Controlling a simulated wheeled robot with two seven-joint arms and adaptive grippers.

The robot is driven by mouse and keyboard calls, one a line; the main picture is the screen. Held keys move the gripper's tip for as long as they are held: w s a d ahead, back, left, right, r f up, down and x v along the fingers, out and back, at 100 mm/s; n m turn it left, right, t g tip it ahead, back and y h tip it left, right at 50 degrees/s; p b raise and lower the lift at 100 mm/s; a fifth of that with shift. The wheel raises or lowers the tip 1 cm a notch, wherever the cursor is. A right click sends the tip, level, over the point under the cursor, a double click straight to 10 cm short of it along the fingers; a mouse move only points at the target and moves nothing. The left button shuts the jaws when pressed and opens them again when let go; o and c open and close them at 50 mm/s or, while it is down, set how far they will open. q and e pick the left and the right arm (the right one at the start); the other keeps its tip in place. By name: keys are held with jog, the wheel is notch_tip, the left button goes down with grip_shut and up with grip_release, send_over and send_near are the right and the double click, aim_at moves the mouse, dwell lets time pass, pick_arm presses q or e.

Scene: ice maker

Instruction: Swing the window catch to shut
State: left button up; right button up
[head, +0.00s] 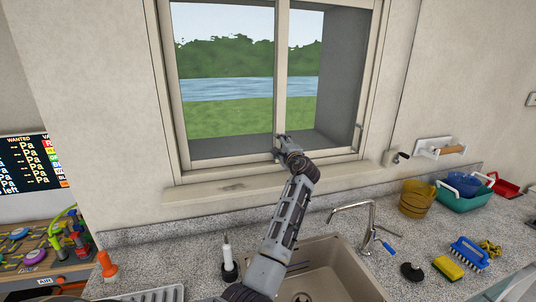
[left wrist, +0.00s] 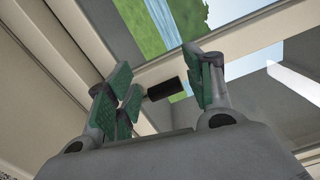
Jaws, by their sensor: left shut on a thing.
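The window (head: 170,90) stands above the counter, and its meeting stiles run down the middle. The window catch shows as a short dark cylinder (left wrist: 163,89) in the left wrist view, between the green-padded fingers of my left gripper (left wrist: 158,78). The exact angle of the catch cannot be told. My right gripper is not in view.
A sill (head: 190,195) runs below the window. Below are a sink (head: 345,275) and a tall faucet (head: 370,220). To the right stand an amber basket (head: 415,200), a teal tub (head: 465,198), a blue brush (head: 468,252) and a yellow sponge (head: 447,268). A white-tipped bottle (head: 228,262) stands left of my arm.

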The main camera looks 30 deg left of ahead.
pick_arm(q)
jog(key=d, duration=0.1)
jog(key=s+d, duration=0.1)
jog(key=d, duration=0.3)
jog(key=shift+s+d+f, duration=0.1)
jog(key=shift+s, duration=0.25)
dwell(0.3)
jog(key=shift+d, duration=0.1)
